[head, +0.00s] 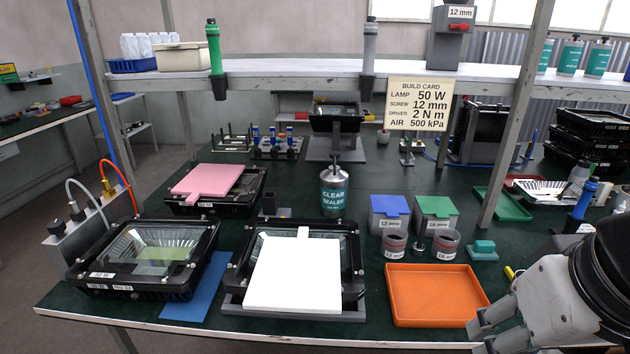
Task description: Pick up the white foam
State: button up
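The white foam (297,272) is a flat white sheet with a narrow tab at its far edge. It lies on top of the black floodlight housing (352,255) at the front middle of the bench and covers most of its face. My gripper (482,335) is at the lower right, beyond the orange tray and apart from the foam. Its grey fingers point left. The gap between the fingertips is not clear, and part of the gripper is cut off by the frame's bottom edge.
An empty orange tray (437,294) lies between my gripper and the foam. A sealer bottle (334,190) stands behind the housing. Another floodlight housing (146,257) and a blue mat (200,288) are to the left. Pink foam (206,179) lies farther back. A shelf (290,74) runs above.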

aim_at(301, 274)
jog(key=i+j, duration=0.15)
jog(key=j, duration=0.2)
jog(key=i+j, duration=0.2)
jog(key=j, duration=0.15)
jog(key=i+j, duration=0.15)
jog(key=j, duration=0.2)
jog(key=i+j, duration=0.15)
jog(key=j, duration=0.2)
jog(key=i+z, duration=0.05)
